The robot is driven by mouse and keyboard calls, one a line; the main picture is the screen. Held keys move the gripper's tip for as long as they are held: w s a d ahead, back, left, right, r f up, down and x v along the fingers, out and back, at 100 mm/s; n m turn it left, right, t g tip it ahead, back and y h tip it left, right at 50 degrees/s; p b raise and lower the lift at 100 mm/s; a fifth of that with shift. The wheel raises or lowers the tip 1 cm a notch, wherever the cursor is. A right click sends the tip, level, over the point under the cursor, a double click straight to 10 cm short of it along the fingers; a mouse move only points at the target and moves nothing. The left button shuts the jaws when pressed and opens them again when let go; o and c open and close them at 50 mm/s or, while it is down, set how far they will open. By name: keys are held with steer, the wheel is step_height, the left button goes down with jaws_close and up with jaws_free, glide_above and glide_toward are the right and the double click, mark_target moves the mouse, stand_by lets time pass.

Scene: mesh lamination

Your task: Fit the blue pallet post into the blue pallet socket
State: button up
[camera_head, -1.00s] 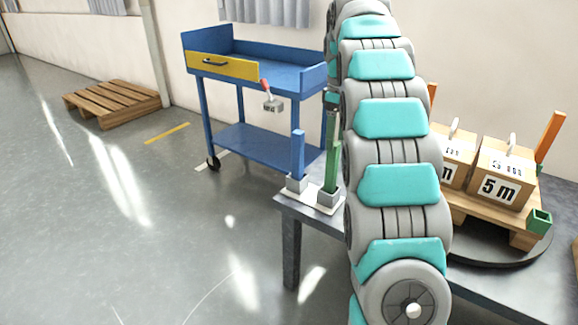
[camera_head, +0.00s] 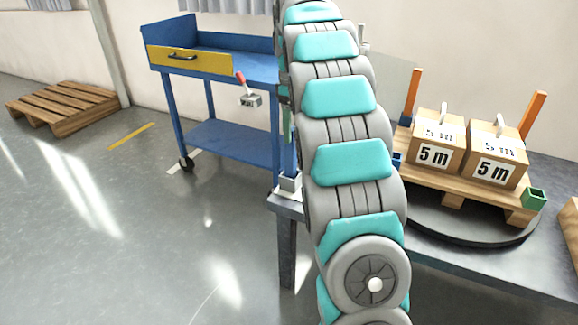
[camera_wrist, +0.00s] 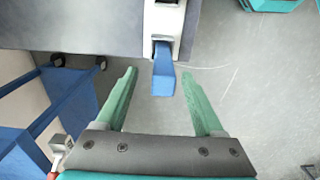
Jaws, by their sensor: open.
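The blue pallet post (camera_wrist: 164,78) stands upright in a grey-and-white holder (camera_wrist: 163,22) at the table edge. In the wrist view it lies between the tips of my gripper (camera_wrist: 158,73), with a gap on each side. My gripper is open and holds nothing. The blue pallet socket (camera_head: 397,159) is a small blue patch at the left of the small pallet (camera_head: 427,181), mostly hidden by my arm.
The small pallet stands on a dark turntable (camera_head: 465,238) and carries two 5 m boxes (camera_head: 497,158), two orange posts (camera_head: 532,115) and a green socket (camera_head: 534,198). A blue cart (camera_head: 232,139) stands behind the table. A wooden pallet (camera_head: 62,105) lies on the floor.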

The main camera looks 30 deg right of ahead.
mark_target(291, 146)
steer(key=shift+a+f, duration=0.15)
steer(key=shift+f, duration=1.3)
steer(key=shift+a+f, duration=0.15)
steer(key=shift+f, duration=1.25)
jaws_close()
